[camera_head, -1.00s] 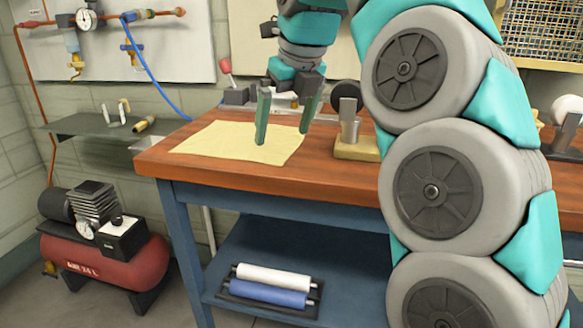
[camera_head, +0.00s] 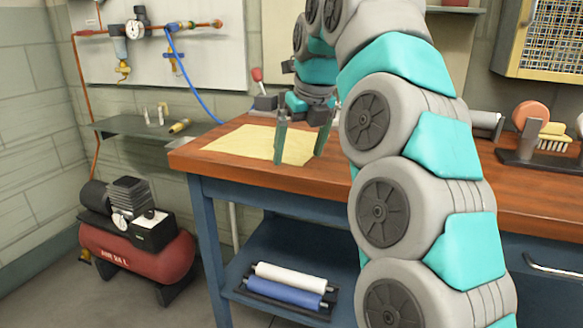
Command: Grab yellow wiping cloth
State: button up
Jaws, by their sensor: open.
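The yellow wiping cloth (camera_head: 243,142) lies flat on the left end of the wooden workbench top (camera_head: 262,174). My gripper (camera_head: 298,162) points down with its two green fingers spread apart and nothing between them. It is at the right part of the cloth, with the left finger in front of the cloth and the right finger by its right edge. I cannot tell whether the fingertips touch the cloth or the bench. My arm hides the middle of the bench.
A red-handled device (camera_head: 262,95) stands behind the cloth. A brush (camera_head: 552,138) and a holder are at the bench's right. White and blue rolls (camera_head: 288,285) lie on the lower shelf. A red compressor (camera_head: 140,255) stands on the floor at left.

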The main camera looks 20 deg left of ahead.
jog(key=shift+w+a+f, duration=0.1)
jog(key=shift+f, duration=0.2)
jog(key=shift+c, duration=0.2)
jog(key=shift+c, duration=0.7)
